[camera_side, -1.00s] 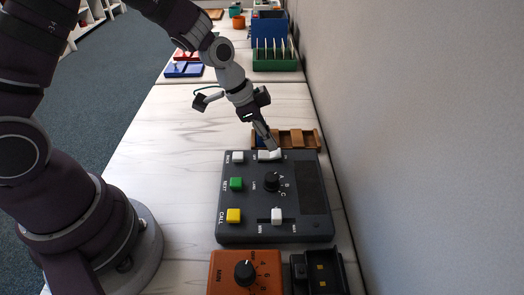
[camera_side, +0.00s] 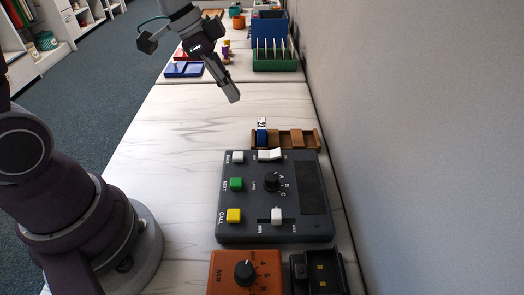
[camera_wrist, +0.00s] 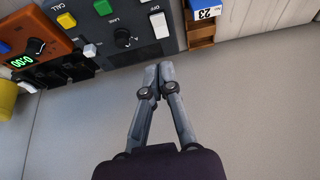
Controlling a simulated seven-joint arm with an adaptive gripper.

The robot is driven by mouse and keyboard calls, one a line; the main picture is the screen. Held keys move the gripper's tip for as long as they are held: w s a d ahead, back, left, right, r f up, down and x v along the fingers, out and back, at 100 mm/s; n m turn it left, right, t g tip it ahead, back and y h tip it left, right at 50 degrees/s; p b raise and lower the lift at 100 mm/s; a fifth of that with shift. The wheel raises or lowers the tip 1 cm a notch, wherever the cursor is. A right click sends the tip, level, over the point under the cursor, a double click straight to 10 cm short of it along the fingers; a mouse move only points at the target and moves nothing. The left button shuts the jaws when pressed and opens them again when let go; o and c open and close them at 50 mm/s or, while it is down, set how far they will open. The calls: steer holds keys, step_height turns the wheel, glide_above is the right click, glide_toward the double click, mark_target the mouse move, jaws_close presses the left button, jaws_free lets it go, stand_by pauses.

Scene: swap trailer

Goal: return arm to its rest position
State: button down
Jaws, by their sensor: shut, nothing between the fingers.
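My gripper (camera_side: 235,97) is shut and empty, raised above the white table (camera_side: 180,120). It is up and to the left of the dark grey control panel (camera_side: 250,200), apart from everything. In the wrist view my gripper (camera_wrist: 158,68) shows its two fingertips together, with the panel (camera_wrist: 110,55) at the upper left. The panel carries a white rocker switch (camera_side: 270,155), a black knob (camera_side: 272,182), a green button (camera_side: 236,184), a yellow button (camera_side: 233,215) and a white slider (camera_side: 277,216).
A wooden tray (camera_side: 311,139) with a blue and white block marked 23 (camera_side: 261,132) lies behind the panel. An orange timer box (camera_side: 228,272) and a black box (camera_side: 335,275) are in front. A green rack (camera_side: 275,65) stands farther back. The grey wall (camera_side: 420,130) bounds the right side.

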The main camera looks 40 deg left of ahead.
steer(key=s+r+n+t+y, duration=0.2)
steer(key=s+r+n+y, duration=0.1)
steer(key=s+n, duration=0.6)
steer(key=shift+s+a+r+y, duration=0.3)
steer(key=shift+s+a+r, duration=0.1)
steer(key=shift+s+r, duration=0.3)
steer(key=c, duration=1.8)
jaws_free()
